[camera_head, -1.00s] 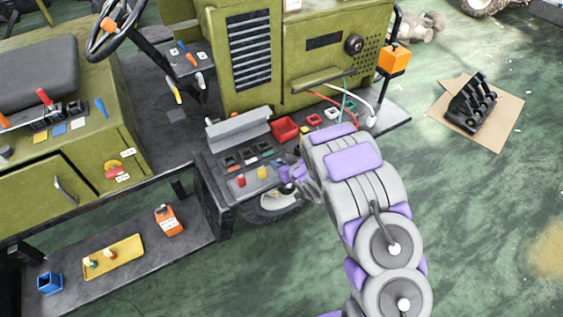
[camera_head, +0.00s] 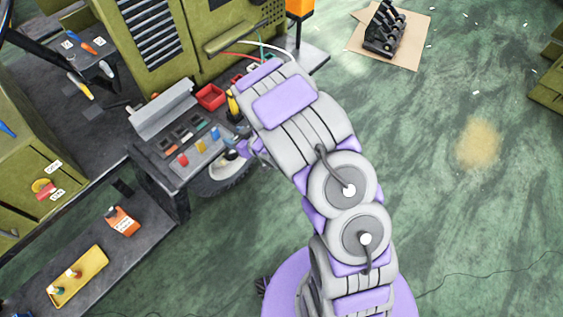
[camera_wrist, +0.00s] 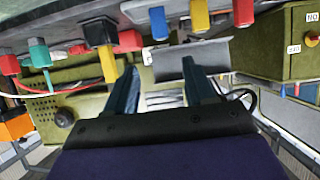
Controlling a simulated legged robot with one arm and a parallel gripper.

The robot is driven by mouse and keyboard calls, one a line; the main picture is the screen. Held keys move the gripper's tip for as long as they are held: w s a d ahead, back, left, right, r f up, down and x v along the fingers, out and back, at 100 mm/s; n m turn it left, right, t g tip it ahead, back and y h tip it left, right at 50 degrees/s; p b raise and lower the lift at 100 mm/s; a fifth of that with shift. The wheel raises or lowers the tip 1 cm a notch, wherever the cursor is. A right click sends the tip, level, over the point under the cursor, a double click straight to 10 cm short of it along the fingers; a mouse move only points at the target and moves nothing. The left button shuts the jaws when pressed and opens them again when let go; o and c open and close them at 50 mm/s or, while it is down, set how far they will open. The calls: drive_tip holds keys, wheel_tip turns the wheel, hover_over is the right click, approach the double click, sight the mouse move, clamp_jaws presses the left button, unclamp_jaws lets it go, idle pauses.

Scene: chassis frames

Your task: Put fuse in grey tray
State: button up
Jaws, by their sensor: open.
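A light grey tray (camera_head: 203,155) lies on the dark bench in the head view, with a red fuse (camera_head: 183,160), a yellow fuse (camera_head: 201,147) and a blue fuse (camera_head: 215,133) standing on it. In the wrist view, turned upside down, the blue fuse (camera_wrist: 158,22), yellow fuse (camera_wrist: 199,14) and red fuse (camera_wrist: 243,12) hang along the top. My gripper (camera_wrist: 160,68) is open, with nothing between its fingers. In the head view my gripper (camera_head: 246,148) is beside the bench's right end, mostly hidden by my arm.
A raised grey lid (camera_head: 163,110) and a red bin (camera_head: 210,97) stand behind the tray. A black-and-yellow part (camera_wrist: 102,45) is near my left finger in the wrist view. A yellow tray (camera_head: 78,277) and orange container (camera_head: 122,221) sit on the lower shelf. Green floor is open at right.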

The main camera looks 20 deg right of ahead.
drive_tip(key=d+r+m+g+h, duration=0.1)
drive_tip(key=d+r+m+h, duration=0.1)
drive_tip(key=d+r+h, duration=0.65)
drive_tip(key=s+d+r+m+g, duration=0.3)
drive_tip(key=s+d+r, duration=0.2)
drive_tip(key=s+d, duration=0.4)
drive_tip(key=s+a+r+g, duration=0.1)
drive_tip(key=s+r+g, duration=0.1)
drive_tip(key=s, duration=0.8)
drive_tip(key=s+a+r+m+g+y, duration=0.1)
drive_tip(key=s+a+r+g, duration=0.1)
drive_tip(key=s, duration=0.9)
drive_tip(key=s+a+r+g, duration=0.2)
drive_tip(key=s+r+g, duration=0.2)
drive_tip(key=s, duration=0.7)
wheel_tip(320, 180, up, 2)
drive_tip(key=shift+a+r+m, duration=0.1)
drive_tip(key=shift+a+m, duration=0.1)
drive_tip(key=shift+m, duration=0.2)
